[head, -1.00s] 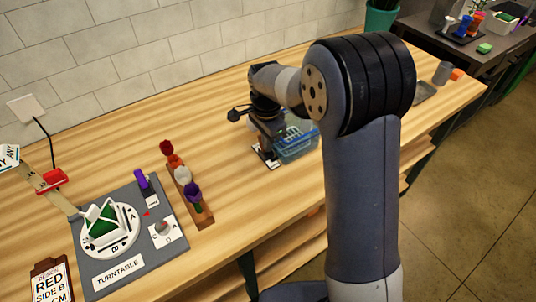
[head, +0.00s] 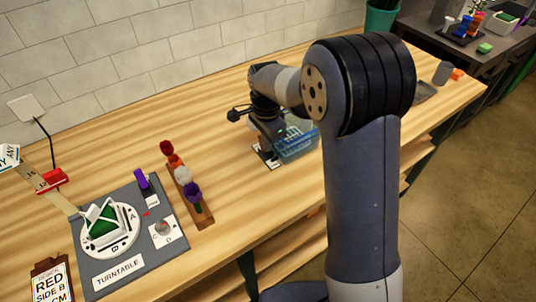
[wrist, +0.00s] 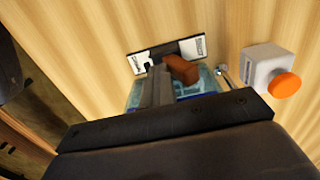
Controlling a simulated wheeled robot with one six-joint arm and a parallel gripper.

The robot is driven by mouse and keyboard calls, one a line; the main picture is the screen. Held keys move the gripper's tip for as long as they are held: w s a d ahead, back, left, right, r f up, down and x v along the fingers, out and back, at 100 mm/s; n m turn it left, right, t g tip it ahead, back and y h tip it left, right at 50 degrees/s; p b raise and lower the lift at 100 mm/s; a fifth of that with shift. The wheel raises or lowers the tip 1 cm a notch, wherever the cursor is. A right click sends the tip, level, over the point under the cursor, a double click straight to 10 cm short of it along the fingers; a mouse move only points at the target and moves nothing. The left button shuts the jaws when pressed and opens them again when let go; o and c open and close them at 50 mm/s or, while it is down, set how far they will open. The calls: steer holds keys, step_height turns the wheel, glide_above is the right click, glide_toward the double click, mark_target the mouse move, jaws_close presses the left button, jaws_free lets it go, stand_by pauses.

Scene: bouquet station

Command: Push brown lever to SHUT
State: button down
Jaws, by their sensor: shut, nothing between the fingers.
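The brown lever (wrist: 182,70) shows in the wrist view, over a black and white labelled plate (wrist: 143,64). It lies nearer the plate's right end in that view. The labels at both ends are too small to read surely. My gripper (wrist: 157,78) is shut and empty, its fingers just left of the lever in the wrist view. I cannot tell whether they touch it. In the head view the plate (head: 267,158) lies on the bench below my wrist, and my arm hides most of the lever.
A clear blue basin (head: 297,145) stands beside the plate. A white box with an orange button (wrist: 284,86) is right of the lever in the wrist view. A wooden flower rack (head: 203,212) and the turntable board (head: 100,268) lie to the left. Bare bench lies between.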

steer(key=shift+w+a+r, duration=0.3)
steer(key=shift+r, duration=0.15)
steer(key=shift+s+r+p, duration=0.1)
steer(key=shift+r+p, duration=0.05)
steer(key=shift+p, duration=0.2)
steer(key=r+p, duration=0.4)
steer(key=r, duration=0.1)
steer(key=shift+d+r+p, duration=0.2)
steer(key=shift+r+p, duration=0.1)
steer(key=shift+r, duration=0.05)
steer(key=shift+d, duration=0.15)
stand_by(0.6)
